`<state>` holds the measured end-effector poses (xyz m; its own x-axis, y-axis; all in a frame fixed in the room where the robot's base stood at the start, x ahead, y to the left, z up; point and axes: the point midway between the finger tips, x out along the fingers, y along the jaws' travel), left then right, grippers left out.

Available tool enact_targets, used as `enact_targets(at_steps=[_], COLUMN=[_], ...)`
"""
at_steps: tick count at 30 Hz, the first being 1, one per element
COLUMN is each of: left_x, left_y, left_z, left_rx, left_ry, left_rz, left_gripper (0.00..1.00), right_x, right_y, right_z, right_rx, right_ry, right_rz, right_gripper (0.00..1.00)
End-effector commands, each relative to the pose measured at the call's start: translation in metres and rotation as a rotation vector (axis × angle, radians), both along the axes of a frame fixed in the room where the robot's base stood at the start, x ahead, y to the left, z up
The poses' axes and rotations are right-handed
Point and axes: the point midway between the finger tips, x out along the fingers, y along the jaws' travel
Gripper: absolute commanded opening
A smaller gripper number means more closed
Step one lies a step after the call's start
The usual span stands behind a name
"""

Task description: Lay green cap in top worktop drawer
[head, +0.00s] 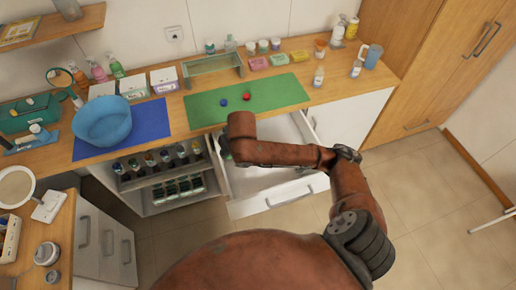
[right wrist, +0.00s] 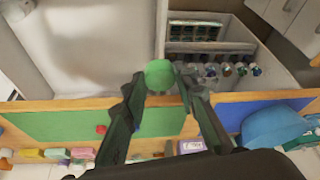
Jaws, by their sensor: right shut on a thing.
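The green cap (right wrist: 159,75) shows in the right wrist view between the fingertips of my right gripper (right wrist: 158,84), which is shut on it. The top worktop drawer (head: 282,192) is pulled open below the worktop in the head view; its pale interior (right wrist: 85,45) fills the upper left of the right wrist view. In the head view my right arm reaches across the drawer, with its wrist over the drawer's back left part, near the worktop edge. The arm hides the gripper's fingers there. My left gripper is in neither view.
A blue cap (head: 223,102) and a red cap (head: 246,97) lie on the green mat (head: 285,95). A blue basin (head: 102,121) stands on a blue mat to the left. Open shelves (head: 165,178) with several bottles are left of the drawer. The drawer's visible floor looks empty.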

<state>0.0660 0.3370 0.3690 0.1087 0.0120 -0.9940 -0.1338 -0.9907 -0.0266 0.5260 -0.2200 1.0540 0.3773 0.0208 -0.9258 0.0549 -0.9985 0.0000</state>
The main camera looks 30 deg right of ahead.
Motion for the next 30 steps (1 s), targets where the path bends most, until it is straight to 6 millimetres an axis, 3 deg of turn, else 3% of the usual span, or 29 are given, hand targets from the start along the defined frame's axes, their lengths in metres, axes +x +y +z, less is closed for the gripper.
enact_targets(at_steps=[5,12,15,21,25,30], left_x=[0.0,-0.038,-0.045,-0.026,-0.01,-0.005], left_y=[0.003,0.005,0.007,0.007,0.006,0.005], left_z=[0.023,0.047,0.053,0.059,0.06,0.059], left_rx=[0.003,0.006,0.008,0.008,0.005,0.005], left_ry=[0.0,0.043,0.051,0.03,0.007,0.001], left_rz=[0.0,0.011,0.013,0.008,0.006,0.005], left_gripper=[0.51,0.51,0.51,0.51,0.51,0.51], right_x=[0.011,0.012,0.006,-0.005,-0.007,-0.007], right_y=[-0.015,-0.057,-0.078,-0.102,-0.104,-0.105], right_z=[-0.063,-0.163,-0.192,-0.225,-0.246,-0.275], right_rx=[0.0,0.005,0.005,0.005,0.007,0.005], right_ry=[0.015,0.012,0.009,0.004,0.003,0.002], right_rz=[0.209,0.512,0.593,0.674,0.686,0.684], right_gripper=[0.17,0.17,0.17,0.17,0.17,0.17])
